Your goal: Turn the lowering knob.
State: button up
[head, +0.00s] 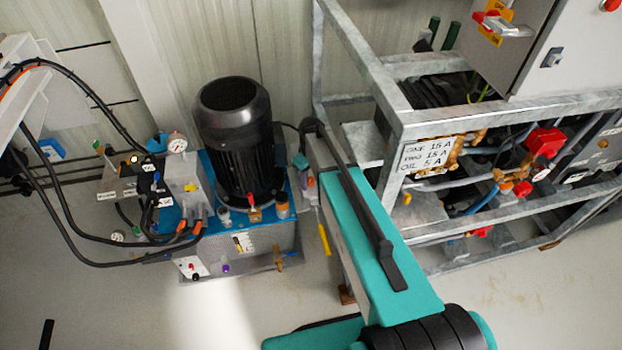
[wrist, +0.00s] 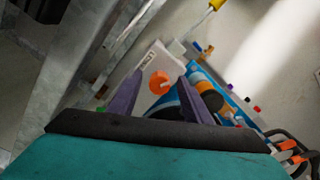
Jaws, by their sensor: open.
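An orange round knob (wrist: 159,80) sits on a pale box (wrist: 138,72) with a small label in the wrist view. It lies beyond and between the two purple fingers of my gripper (wrist: 164,94), nearer the left finger. The fingers are apart and nothing shows held in them. I cannot tell for sure whether this orange knob is the lowering knob. In the head view my teal arm reaches to the right side of the pump unit (head: 270,240), and the fingertips are hard to make out there.
A black motor (head: 235,140) stands on the blue-topped unit, with a gauge (head: 177,143) and black hoses to its left. Small red and purple knobs (head: 226,268) sit low in front. A grey metal frame (head: 400,110) stands to the right. The floor in front is clear.

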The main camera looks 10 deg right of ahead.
aim_at(311, 180)
jog(key=shift+r, duration=0.1)
notch_tip(311, 180, up, 14)
dwell(1.0)
jog(key=shift+f, duration=0.25)
jog(key=s+f+m+g, duration=0.1)
jog(key=s+f, duration=0.4)
jog(key=f, duration=0.1)
jog(key=s+f+m, duration=0.1)
jog(key=s+f, duration=0.4)
jog(key=s, duration=0.1)
jog(key=s+f+m+g, duration=0.1)
jog(key=s+f, duration=0.5)
jog(key=shift+d+f+g+p, duration=0.1)
jog(key=shift+f+g+p, duration=0.2)
jog(key=shift+p, duration=0.1)
jog(key=s+f+m+g, duration=0.1)
jog(key=s+f, duration=0.2)
jog(key=s, duration=0.5)
jog(key=s+f+m+g, duration=0.1)
jog(key=s+f, duration=0.3)
jog(key=s, duration=0.3)
jog(key=s+f+m+p, duration=0.1)
jog(key=s+f, duration=0.2)
jog(key=s, duration=0.5)
jog(key=shift+s+f+m+g, duration=0.25)
jog(key=shift+s+m+g, duration=0.05)
jog(key=shift+s+g, duration=0.1)
jog(key=shift+w, duration=0.1)
